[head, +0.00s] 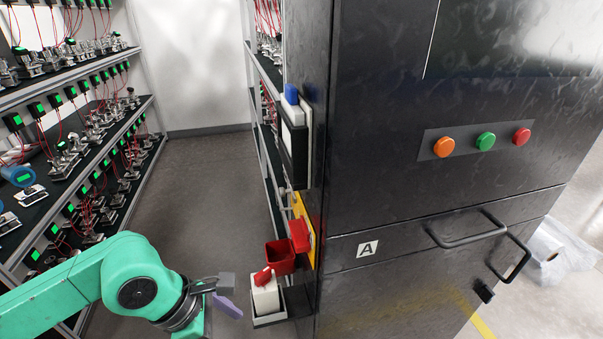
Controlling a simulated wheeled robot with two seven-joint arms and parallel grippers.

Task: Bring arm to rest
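My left arm (130,275), green with a dark wrist, comes in from the lower left and reaches to the right. My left gripper (226,294) is at its end, with a grey part and a purplish part showing. It is low in front of the aisle, just left of the white bottle with a red top (265,294) in the picture. I cannot tell whether its fingers are apart, and I see nothing clearly held in it. My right arm and gripper are not in view.
A large black cabinet (400,190) fills the right, with orange, green and red buttons (485,141) and handles (470,232). A red bin (280,257) and a small tray (270,321) are on its left side. Shelves (75,75) with wired devices stand left. The aisle floor (207,190) is clear.

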